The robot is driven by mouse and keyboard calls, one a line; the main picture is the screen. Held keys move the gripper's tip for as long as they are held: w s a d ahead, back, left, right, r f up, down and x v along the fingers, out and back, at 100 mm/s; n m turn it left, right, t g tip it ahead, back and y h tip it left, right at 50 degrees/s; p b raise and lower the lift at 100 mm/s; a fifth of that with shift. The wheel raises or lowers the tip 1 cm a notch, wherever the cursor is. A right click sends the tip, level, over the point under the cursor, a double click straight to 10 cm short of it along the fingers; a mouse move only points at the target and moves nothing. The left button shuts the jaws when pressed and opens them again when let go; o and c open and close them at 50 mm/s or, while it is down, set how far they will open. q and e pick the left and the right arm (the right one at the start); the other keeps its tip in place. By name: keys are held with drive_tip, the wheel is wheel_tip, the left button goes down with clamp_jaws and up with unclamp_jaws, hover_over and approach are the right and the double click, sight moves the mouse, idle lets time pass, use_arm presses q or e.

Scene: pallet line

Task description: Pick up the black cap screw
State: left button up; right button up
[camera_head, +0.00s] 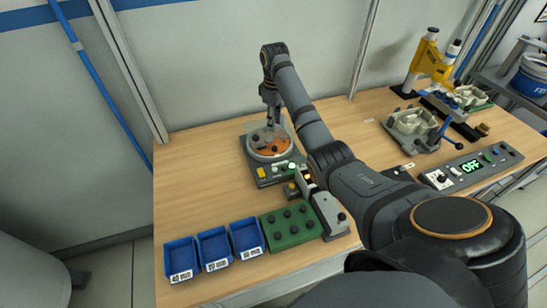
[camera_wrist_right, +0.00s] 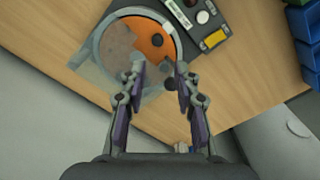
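A round feeder dish (camera_head: 268,155) with an orange and brown floor stands on a dark base at the back of the table. Small black cap screws lie in it; one black cap screw (camera_wrist_right: 157,40) shows clearly on the orange part in the right wrist view. Another dark round piece (camera_wrist_right: 170,84) shows between the fingers, close to the right-hand one. My right gripper (camera_wrist_right: 160,70) is open, with its two fingers apart over the dish. In the head view my right gripper (camera_head: 271,122) points down at the dish, partly blurred by its small size. My left gripper is not in view.
Several blue bins (camera_head: 213,247) stand at the front left, beside a green block (camera_head: 291,226) with dark knobs. A grey device (camera_head: 328,214) is right of it. A control panel (camera_head: 470,168) and metal fixtures (camera_head: 412,122) occupy the right. The table's left part is clear.

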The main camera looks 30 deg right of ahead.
drive_tip(key=f, duration=0.2)
drive_tip(key=p, duration=0.1)
hover_over(275, 147)
drive_tip(key=f, duration=0.4)
drive_tip(key=shift+a+f, duration=0.15)
drive_tip(key=shift+a, duration=0.05)
drive_tip(key=shift+w+f, duration=0.1)
drive_tip(key=shift+f, duration=0.2)
wheel_tip(275, 147, down, 4)
drive_tip(key=shift+d+r+p, duration=0.1)
drive_tip(key=shift+p, duration=0.8)
drive_tip(key=shift+f, duration=0.6)
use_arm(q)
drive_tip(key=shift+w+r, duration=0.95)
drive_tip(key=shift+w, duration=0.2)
use_arm(e)
drive_tip(key=c, duration=0.6)
